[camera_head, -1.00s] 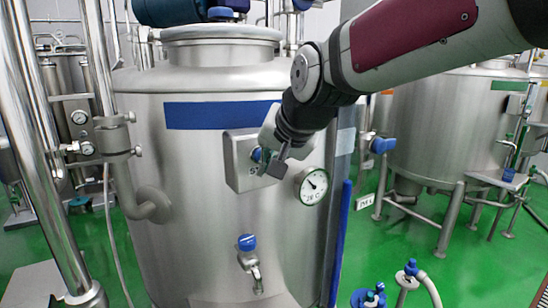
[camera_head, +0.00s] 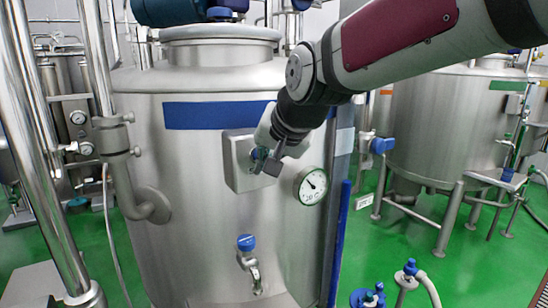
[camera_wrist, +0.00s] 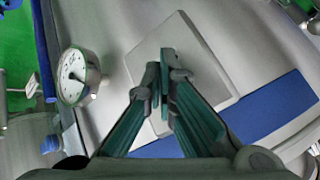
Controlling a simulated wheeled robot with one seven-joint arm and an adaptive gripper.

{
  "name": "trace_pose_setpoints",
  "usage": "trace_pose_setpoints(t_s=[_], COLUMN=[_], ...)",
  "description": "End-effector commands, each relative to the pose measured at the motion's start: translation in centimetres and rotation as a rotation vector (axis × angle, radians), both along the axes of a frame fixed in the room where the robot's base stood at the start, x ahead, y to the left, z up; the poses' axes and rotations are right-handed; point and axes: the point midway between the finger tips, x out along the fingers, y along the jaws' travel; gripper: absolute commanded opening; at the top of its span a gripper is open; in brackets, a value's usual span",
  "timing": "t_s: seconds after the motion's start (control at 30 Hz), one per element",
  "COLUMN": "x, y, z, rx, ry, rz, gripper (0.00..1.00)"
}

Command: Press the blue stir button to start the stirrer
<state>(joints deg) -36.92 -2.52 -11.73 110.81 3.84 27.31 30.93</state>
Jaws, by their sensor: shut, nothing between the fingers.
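The grey stir button box (camera_head: 236,163) is mounted on the front of the steel tank, below the blue band. A small patch of the blue stir button (camera_head: 256,154) shows beside my gripper (camera_head: 266,166), whose fingers are in front of the box. In the wrist view the box (camera_wrist: 205,62) lies straight ahead, and my closed fingertips (camera_wrist: 166,78) cover the place of the button, which is hidden there. My gripper is shut with nothing in it. I cannot tell whether the fingertips touch the button.
A round temperature gauge (camera_head: 311,186) sits just right of the box and also shows in the wrist view (camera_wrist: 76,77). A blue-handled tap (camera_head: 247,244) is below. A steel pipe (camera_head: 115,110) stands to the left. A second tank (camera_head: 450,125) stands at the right.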

Motion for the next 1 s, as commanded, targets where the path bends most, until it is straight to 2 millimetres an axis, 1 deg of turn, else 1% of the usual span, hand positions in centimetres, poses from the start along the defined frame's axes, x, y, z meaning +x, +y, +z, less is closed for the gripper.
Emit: trace_pose_setpoints(t_s=[0.47,0.87,1.0], x=[0.3,-1.1,-1.2], y=[0.2,-0.8,-0.9], z=[0.0,0.0,0.0], rx=[0.000,0.000,0.000], ry=[0.000,0.000,-0.001], rz=[0.000,0.000,0.000], gripper=[0.00,0.00,0.00])
